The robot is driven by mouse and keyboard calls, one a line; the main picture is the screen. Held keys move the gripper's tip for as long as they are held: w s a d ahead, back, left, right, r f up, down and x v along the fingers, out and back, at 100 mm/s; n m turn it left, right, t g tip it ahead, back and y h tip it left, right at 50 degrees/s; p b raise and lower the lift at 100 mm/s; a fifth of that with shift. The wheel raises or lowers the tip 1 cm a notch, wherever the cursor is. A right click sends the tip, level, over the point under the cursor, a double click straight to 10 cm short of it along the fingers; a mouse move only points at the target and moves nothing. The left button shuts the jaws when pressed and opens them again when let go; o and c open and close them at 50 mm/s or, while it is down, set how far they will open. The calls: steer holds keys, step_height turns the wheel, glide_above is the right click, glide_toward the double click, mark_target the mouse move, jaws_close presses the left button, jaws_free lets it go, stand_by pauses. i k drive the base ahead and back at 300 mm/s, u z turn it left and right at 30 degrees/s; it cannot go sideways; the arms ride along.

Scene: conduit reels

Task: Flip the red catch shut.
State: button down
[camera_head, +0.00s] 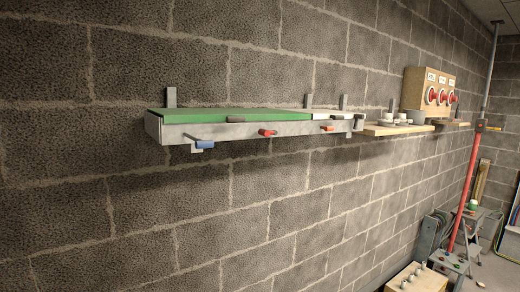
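A grey wall-mounted box (200,131) with a green top (220,114) runs along the block wall in the middle of the view. Two red parts stick out from its front: a larger one (267,132) near the middle and a smaller one (327,128) farther right. Either could be the red catch; I cannot tell which, or whether it is open or shut. A blue part (204,144) hangs at the front's lower left. My gripper does not show in this view.
A wooden shelf (398,129) with cups and dishes continues to the right, below a wooden panel with red knobs (430,95). A red and grey pole (472,165) stands far right. A pale box (417,280) sits low at right. The wall below the grey box is bare.

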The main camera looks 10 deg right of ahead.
mark_target(262, 132)
steer(key=u, duration=0.55)
steer(key=i, duration=0.7)
steer(key=z, duration=1.15)
steer(key=i, duration=0.5)
steer(key=u, duration=0.15)
